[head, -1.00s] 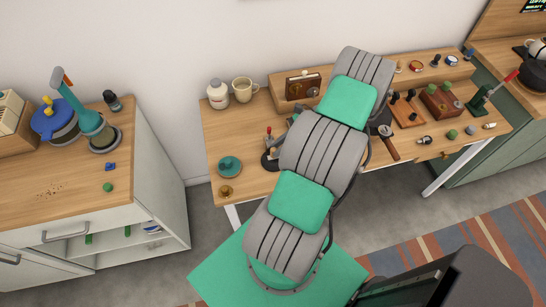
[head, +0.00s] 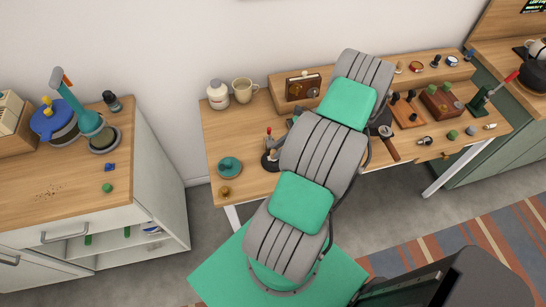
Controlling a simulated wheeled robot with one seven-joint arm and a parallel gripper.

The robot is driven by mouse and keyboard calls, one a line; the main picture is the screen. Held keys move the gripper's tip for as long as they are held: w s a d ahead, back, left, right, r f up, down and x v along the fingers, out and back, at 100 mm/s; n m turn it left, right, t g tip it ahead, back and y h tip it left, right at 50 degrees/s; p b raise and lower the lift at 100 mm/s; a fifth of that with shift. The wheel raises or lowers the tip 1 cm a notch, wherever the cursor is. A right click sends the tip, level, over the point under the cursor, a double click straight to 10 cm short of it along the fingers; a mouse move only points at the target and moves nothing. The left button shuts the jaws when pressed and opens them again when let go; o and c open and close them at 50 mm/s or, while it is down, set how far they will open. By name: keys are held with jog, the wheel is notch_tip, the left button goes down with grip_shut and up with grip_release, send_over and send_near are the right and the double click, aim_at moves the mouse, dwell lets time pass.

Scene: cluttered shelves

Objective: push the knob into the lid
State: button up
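A teal round lid-like piece (head: 230,167) lies near the left end of the wooden workbench. A small brown knob (head: 225,190) stands on the bench just in front of it, apart from it. The fine shape of both is too small to tell. My arm crosses the middle of the bench, and its grey and green links hide what is behind them. My gripper cannot be made out behind the links, so its opening and any contact are hidden.
A white jar (head: 218,95) and a cream mug (head: 244,90) stand behind the lid. A dark-based stand (head: 270,160) is right of it. Small tools and wooden blocks (head: 441,101) crowd the bench's right side. A cabinet (head: 160,185) stands left, across a gap.

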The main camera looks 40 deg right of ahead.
jog(key=o, duration=0.6)
jog(key=shift+c, duration=0.2)
jog(key=shift+d+r, duration=0.2)
jog(key=shift+d, duration=0.05)
jog(key=b+v, duration=0.1)
jog(key=v, duration=0.5)
jog(key=w+a+r+n+g+h, duration=0.3)
jog(key=w+a+r+n+h, duration=0.1)
jog(key=w+a+r+n, duration=0.75)
jog(key=s+a+r+n+t+h, duration=0.1)
jog(key=s+a+r+n+h, duration=0.1)
jog(key=a+r+n, duration=0.4)
jog(key=s+a+r+n+t+h, duration=0.1)
jog(key=s+a+r+n, duration=0.4)
jog(key=a, duration=0.9)
jog(key=shift+a+r+n+t+h, duration=0.15)
jog(key=shift+r+n+t+h, duration=0.15)
jog(key=shift+r+n+h, duration=0.45)
